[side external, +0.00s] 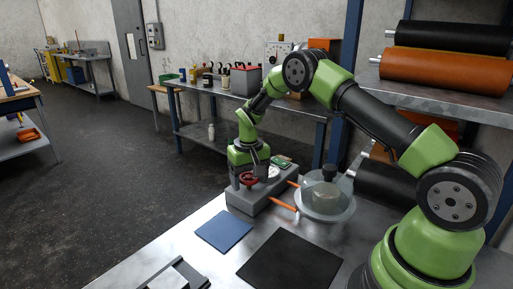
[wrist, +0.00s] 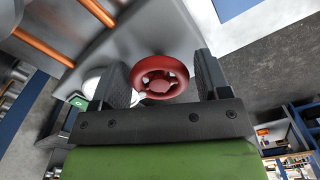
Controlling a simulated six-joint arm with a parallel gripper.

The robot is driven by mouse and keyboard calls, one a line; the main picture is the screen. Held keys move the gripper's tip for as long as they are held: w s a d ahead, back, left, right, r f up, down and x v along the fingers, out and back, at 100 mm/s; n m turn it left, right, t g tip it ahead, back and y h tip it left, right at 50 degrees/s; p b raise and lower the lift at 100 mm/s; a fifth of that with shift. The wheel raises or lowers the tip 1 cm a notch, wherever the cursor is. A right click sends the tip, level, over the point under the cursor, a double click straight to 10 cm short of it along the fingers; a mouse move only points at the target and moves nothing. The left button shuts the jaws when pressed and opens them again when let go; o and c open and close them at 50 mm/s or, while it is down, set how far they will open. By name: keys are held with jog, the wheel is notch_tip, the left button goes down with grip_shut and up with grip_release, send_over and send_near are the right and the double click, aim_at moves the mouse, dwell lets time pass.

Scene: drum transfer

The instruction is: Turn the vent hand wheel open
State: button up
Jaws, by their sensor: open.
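The vent hand wheel (side external: 248,179) is a small red spoked wheel on top of a grey block (side external: 262,197) at the far edge of the metal table. In the wrist view the red wheel (wrist: 160,78) lies between my two dark fingers, with a gap showing on each side. My gripper (wrist: 161,80) is open and points down over the wheel. In the side view my gripper (side external: 249,172) is just above the block, and its fingers partly hide the wheel's surroundings. I cannot tell the exact height of the fingertips against the wheel rim.
A rounded vessel with a dark cap (side external: 325,195) stands right of the block, joined to it by orange pipes (side external: 283,204). A white round gauge (side external: 273,172) sits behind the wheel. A blue mat (side external: 227,231) and a black mat (side external: 290,262) lie flat in front.

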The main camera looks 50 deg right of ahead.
jog(key=m, duration=0.3)
jog(key=shift+d, duration=0.1)
jog(key=shift+m, duration=0.6)
notch_tip(320, 180, up, 10)
notch_tip(320, 180, up, 5)
jog(key=t, duration=0.1)
send_over(249, 176)
jog(key=s+a, duration=0.2)
jog(key=s+a+r+t, duration=0.3)
jog(key=s+a+r, duration=0.3)
jog(key=s+r, duration=0.4)
jog(key=shift+s+a+r+y, duration=0.25)
jog(key=shift+r+y, duration=0.15)
jog(key=shift+r, duration=0.2)
jog(key=s+a+n+t, duration=0.1)
jog(key=s+n, duration=0.1)
jog(key=s, duration=0.4)
jog(key=s+a+n+t+y, duration=0.1)
jog(key=s+a+n+t, duration=0.1)
jog(key=s, duration=0.4)
jog(key=shift+s+a+f+n, duration=0.2)
jog(key=shift+s+a+n, duration=0.1)
jog(key=shift+n, duration=0.5)
